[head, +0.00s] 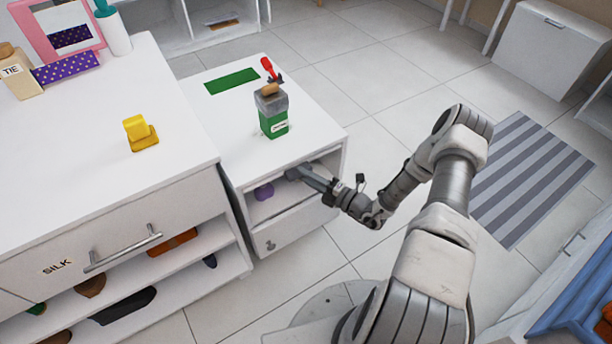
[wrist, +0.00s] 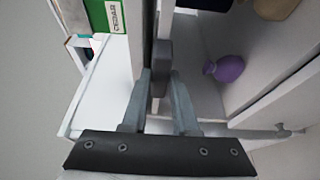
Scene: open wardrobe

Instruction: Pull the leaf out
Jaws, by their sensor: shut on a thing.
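The white cabinet (head: 318,153) stands in the middle of the head view. My gripper (head: 304,173) reaches its front, just under the top. In the wrist view my gripper (wrist: 161,88) is shut on a small dark grey pull (wrist: 162,62), one finger on each side. The pull sits by a thin dark gap below the white top edge (wrist: 137,45). I take it as the leaf's pull; the leaf itself is mostly hidden, and I cannot tell how far out it is.
A purple pouch (head: 263,191) lies in the open space below; it also shows in the wrist view (wrist: 227,68). On the cabinet top stand a green box (head: 273,124) and a red-handled tool (head: 268,68). A white dresser (head: 100,120) is at left. Floor is free in front.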

